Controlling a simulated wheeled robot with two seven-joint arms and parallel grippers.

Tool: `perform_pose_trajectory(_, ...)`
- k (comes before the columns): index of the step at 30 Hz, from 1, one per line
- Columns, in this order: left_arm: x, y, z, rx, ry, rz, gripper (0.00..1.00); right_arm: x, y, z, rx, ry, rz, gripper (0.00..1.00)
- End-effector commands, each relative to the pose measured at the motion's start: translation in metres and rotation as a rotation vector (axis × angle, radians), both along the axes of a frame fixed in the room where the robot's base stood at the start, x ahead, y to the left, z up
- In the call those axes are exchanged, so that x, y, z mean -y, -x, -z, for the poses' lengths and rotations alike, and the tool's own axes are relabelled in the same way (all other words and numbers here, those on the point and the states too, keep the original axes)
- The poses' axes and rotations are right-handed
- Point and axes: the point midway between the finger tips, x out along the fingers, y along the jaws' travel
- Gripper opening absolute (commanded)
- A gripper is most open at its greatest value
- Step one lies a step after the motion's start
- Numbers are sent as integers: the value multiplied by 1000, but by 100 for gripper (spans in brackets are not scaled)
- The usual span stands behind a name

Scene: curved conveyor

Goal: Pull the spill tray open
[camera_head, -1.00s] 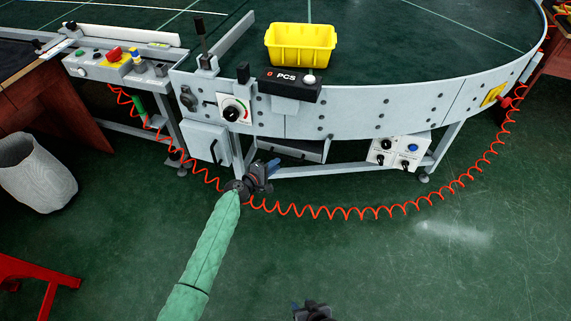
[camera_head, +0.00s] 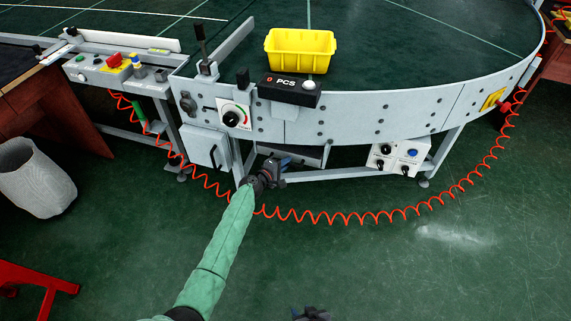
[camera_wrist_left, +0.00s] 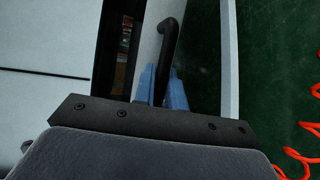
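The spill tray (camera_head: 303,153) is a grey metal tray under the curved conveyor, left of its middle. My left gripper (camera_head: 277,164) is at its front and partly covers it in the head view. In the left wrist view, the tray's light front (camera_wrist_left: 205,60) carries a black curved handle (camera_wrist_left: 168,45). The blue fingers of my left gripper (camera_wrist_left: 162,88) lie close on both sides of the handle, with the bar between them. My right gripper (camera_head: 311,314) shows only in part at the bottom edge; its finger opening cannot be made out.
A coiled red hose (camera_head: 340,217) hangs in front of the conveyor, near my left wrist. A grey cabinet door (camera_head: 205,147) is left of the tray, and a white control box (camera_head: 398,156) is to the right. The green floor in front is mostly clear.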

Motion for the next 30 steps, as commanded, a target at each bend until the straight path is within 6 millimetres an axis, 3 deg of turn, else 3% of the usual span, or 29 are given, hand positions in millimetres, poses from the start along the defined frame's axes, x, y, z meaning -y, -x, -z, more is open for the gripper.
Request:
perform_pose_trajectory(8,-1,2,0,-1,-1,0,0,0,0,0,-1,0,0,36)
perform_pose_trajectory(14,-6,18,1,-2,-1,0,0,1,0,-2,-2,1,0,36)
perform_pose_trajectory(20,-18,56,2,-2,-2,1,0,1,0,-4,-3,2,0,36)
perform_pose_trajectory(30,-44,136,2,-1,-2,0,0,1,0,-3,-3,2,0,36)
